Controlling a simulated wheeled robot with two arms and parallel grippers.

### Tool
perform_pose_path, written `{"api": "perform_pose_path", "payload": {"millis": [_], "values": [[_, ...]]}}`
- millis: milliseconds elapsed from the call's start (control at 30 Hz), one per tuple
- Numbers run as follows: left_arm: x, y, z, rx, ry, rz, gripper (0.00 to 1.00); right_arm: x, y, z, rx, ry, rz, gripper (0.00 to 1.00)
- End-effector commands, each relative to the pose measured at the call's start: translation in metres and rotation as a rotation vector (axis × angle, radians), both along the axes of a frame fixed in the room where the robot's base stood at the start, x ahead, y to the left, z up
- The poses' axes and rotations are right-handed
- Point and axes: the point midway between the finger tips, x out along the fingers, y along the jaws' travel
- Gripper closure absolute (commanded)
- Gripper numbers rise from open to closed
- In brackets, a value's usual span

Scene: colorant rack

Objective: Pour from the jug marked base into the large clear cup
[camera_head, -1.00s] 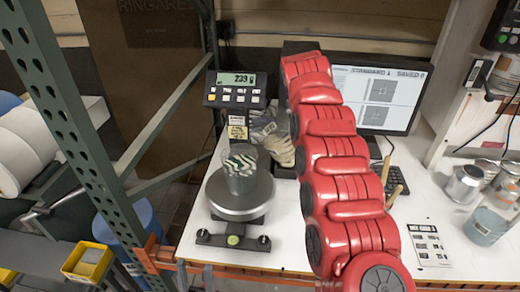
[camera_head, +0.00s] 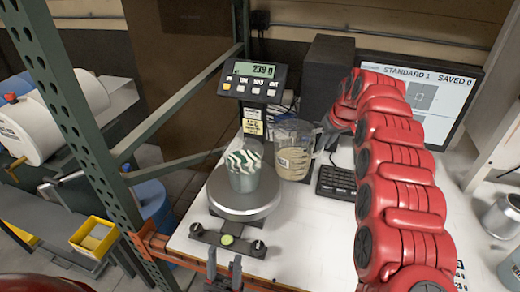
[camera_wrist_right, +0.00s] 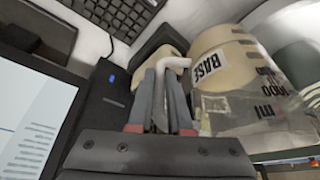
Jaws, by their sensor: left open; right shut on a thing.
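The large clear cup (camera_head: 243,172) stands on the scale's round pan (camera_head: 245,207). It shows green and white streaks. The jug marked base (camera_head: 293,155) is clear with beige liquid and is just right of and behind the cup, roughly upright. In the right wrist view its BASE label (camera_wrist_right: 209,68) faces the camera. My right gripper (camera_wrist_right: 165,72) is shut on the jug's handle; in the head view my red arm mostly hides it. I cannot tell whether the jug touches the table. My left gripper (camera_head: 224,262) is open and empty at the bottom, in front of the scale.
The scale display (camera_head: 255,70) reads 239 and stands behind the cup. A monitor (camera_head: 425,85) and keyboard (camera_head: 336,183) are at the right. A green rack post (camera_head: 75,110) rises at the left. A metal can (camera_head: 503,216) stands at the far right.

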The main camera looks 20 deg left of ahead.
Motion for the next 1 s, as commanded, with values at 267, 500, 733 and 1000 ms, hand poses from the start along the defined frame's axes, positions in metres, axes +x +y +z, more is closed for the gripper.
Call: {"api": "perform_pose_path", "payload": {"millis": [267, 500, 733, 1000], "values": [[0.000, 0.000, 0.012, 0.000, 0.000, 0.000, 0.50, 0.000, 0.001, 0.022, 0.011, 0.002, -0.003, 1.00], [0.000, 0.000, 0.032, 0.000, 0.000, 0.000, 0.50, -0.001, 0.001, 0.050, 0.010, 0.003, 0.000, 1.00], [0.000, 0.000, 0.030, 0.000, 0.000, 0.000, 0.50, -0.001, 0.001, 0.050, 0.010, 0.005, -0.001, 1.00], [0.000, 0.000, 0.030, 0.000, 0.000, 0.000, 0.50, -0.001, 0.001, 0.050, 0.010, 0.003, -0.001, 1.00]]}}
